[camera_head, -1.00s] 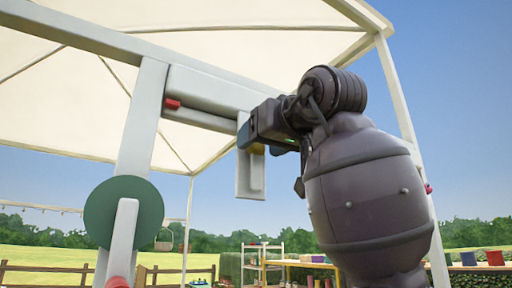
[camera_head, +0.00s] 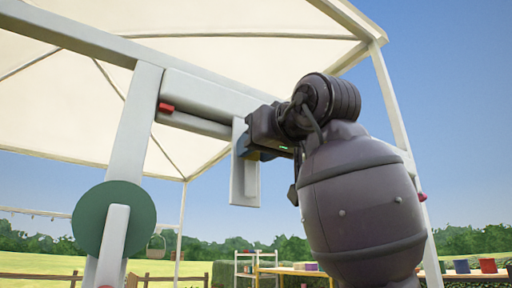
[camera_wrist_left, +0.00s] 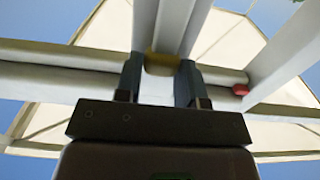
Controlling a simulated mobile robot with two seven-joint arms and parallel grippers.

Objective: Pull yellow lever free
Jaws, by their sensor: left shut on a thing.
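The yellow lever (camera_wrist_left: 161,63) shows in the left wrist view as a short yellow piece at the end of a grey bar. It sits between the two dark fingers of my left gripper (camera_wrist_left: 160,82), which is shut on it. In the head view my left gripper (camera_head: 243,140) is at the upper part of a pale hanging plate (camera_head: 244,185), below the end of a grey beam. There the gripper hides the lever. My right gripper is in neither view.
A grey post (camera_head: 138,110) with a green disc (camera_head: 114,219) stands at left. A red piece (camera_head: 166,107) sits on the beam. A cream canopy (camera_head: 230,60) spans above. Shelves (camera_head: 255,265) and a table with coloured pots are farther back. Open sky lies at right.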

